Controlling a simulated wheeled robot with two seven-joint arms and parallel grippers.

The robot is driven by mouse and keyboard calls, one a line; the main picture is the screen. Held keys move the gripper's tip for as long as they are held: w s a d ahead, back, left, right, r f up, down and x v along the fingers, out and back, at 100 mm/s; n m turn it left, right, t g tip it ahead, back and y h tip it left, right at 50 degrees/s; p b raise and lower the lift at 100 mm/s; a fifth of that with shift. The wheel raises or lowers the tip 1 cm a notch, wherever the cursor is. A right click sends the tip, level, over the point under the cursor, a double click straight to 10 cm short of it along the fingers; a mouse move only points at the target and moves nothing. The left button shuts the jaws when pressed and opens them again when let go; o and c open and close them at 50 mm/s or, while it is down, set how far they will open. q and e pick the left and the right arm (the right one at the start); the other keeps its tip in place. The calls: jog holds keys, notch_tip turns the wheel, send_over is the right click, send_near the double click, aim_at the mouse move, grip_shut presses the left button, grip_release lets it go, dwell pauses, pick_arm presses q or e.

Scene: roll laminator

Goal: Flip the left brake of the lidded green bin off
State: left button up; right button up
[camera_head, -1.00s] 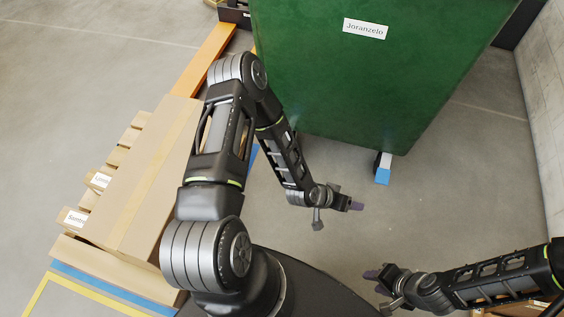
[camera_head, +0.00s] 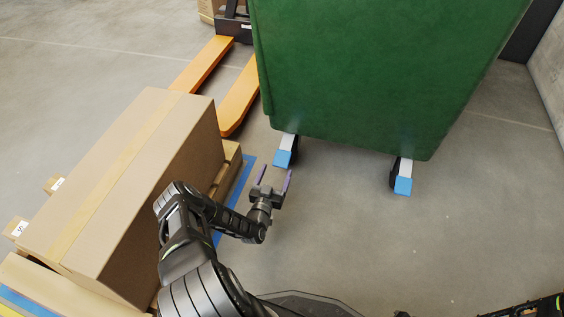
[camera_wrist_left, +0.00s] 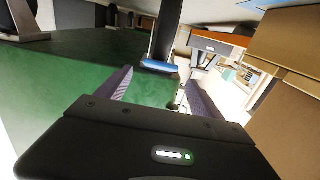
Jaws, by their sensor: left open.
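The green bin (camera_head: 380,75) stands at the top of the head view; its lid is out of the picture. Its left brake is a blue pedal (camera_head: 283,158) on a grey arm at the lower left corner, by a dark caster. A matching right brake pedal (camera_head: 403,186) shows to the right. My left gripper (camera_head: 275,176) is open and empty, just below the left pedal, fingers pointing up at it with a small gap. In the left wrist view the blue pedal (camera_wrist_left: 158,66) lies ahead between the open fingers. My right gripper is not clearly visible.
A large cardboard box (camera_head: 130,185) on a wooden pallet is left of my left arm. Orange pallet-jack forks (camera_head: 240,97) lie behind it, close to the bin's left side. A concrete wall (camera_head: 550,85) is at the far right. The floor in front of the bin is clear.

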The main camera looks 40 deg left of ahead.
aim_at(281, 160)
pick_arm(q)
jog(key=shift+w, duration=0.1)
jog(key=shift+w+a+f+b, duration=0.15)
jog(key=shift+w+b, duration=0.25)
jog(key=shift+w, duration=0.2)
jog(key=b+x, duration=0.3)
jog(key=x, duration=0.3)
jog(key=shift+s, duration=0.1)
jog(key=shift+w+a, duration=0.15)
jog(key=shift+w, duration=0.15)
jog(key=shift+c, duration=0.5)
grip_shut()
